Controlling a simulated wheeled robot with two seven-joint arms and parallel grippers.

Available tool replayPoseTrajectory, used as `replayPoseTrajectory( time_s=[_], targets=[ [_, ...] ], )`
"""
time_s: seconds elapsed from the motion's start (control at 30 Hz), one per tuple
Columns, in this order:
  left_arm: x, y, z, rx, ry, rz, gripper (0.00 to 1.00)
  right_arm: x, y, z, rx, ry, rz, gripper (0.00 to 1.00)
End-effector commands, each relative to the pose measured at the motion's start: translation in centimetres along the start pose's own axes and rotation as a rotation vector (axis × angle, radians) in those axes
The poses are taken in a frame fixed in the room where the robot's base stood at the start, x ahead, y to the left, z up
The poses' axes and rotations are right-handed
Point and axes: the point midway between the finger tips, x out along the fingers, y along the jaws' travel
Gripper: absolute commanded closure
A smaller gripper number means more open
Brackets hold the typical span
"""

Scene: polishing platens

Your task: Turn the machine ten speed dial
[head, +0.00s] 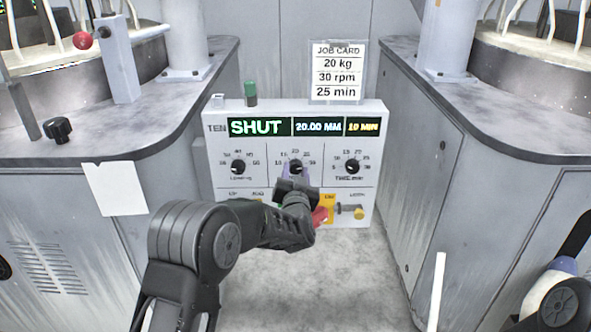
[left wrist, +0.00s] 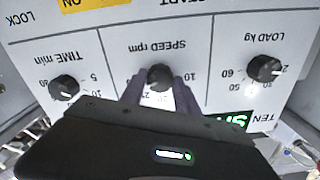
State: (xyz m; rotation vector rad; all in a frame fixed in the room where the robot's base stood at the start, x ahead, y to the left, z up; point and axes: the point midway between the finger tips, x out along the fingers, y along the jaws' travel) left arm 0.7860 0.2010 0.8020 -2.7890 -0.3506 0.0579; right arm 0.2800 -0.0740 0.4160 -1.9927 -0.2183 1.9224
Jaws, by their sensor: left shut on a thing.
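The machine ten control panel (head: 225,150) stands between two grey cabinets, its display reading SHUT, 20.00 MM and 10 MIN. The speed dial (left wrist: 159,77) is a black knob in the panel's middle section, labelled SPEED rpm in the left wrist view, which sees the panel upside down. My left gripper (left wrist: 160,88) has one finger on each side of this dial and is shut on it. In the head view the left gripper (head: 296,172) partly covers the dial (head: 296,166). My right gripper is not clearly in view.
The load dial (head: 238,166) and time dial (head: 352,166) flank the speed dial. Below are a red part (head: 320,217) and a yellow-tipped lever (head: 355,211). A job card (head: 337,72) reads 20 kg, 30 rpm, 25 min. A green button (head: 250,90) sits on top.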

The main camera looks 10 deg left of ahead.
Motion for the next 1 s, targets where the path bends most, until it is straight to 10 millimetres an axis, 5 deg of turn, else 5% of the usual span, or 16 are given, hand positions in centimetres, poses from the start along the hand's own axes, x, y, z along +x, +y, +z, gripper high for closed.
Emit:
replayPoseTrajectory(
  time_s=[0.67,0.7,1.0],
  targets=[
    [-0.06,0.11,0.33,0.1,-0.006,0.003,1.0,-0.44,-0.17,-0.01,0.0,0.0,0.0,0.64],
    [-0.06,0.11,0.33,0.1,-0.006,0.003,0.62,-0.44,-0.17,0.0,0.0,0.0,0.0,0.64],
    [-0.03,0.05,0.16,0.098,-0.003,0.001,0.41,-0.45,-0.17,-0.01,0.0,0.0,0.0,0.64]
  ],
)
